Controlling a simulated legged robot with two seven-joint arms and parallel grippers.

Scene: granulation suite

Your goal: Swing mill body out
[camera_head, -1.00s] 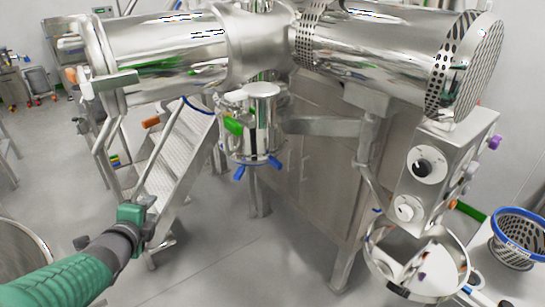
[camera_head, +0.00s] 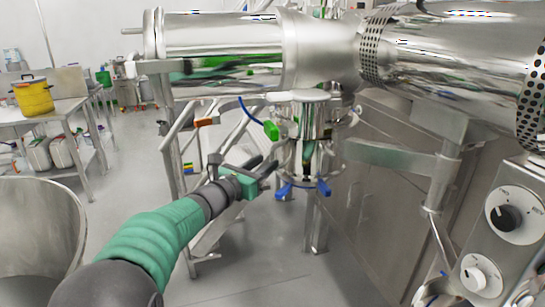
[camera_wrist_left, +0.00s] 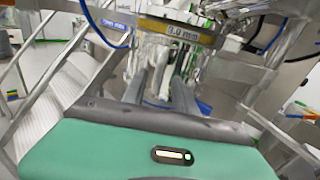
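The mill body (camera_head: 312,128) is a shiny steel cylinder hanging under the large horizontal steel housing (camera_head: 225,50). A green knob (camera_head: 271,130) sticks out at its left, and blue handles (camera_head: 303,188) sit at its lower end. My left gripper (camera_head: 270,168) is just left of the mill body's lower part, its two fingers apart. In the left wrist view, the open fingers (camera_wrist_left: 160,90) point at the mill body (camera_wrist_left: 158,55), with nothing clearly held between them. A yellow label (camera_wrist_left: 175,30) reading about 1.0 mm shows above them. My right gripper is out of view.
A steel support arm (camera_head: 395,158) and cabinet (camera_head: 365,215) stand right of the mill body. A control box with dials (camera_head: 505,225) is at the right. Steps (camera_wrist_left: 55,100) lie to the left. A round steel vessel (camera_head: 40,235) is at lower left. Floor between is clear.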

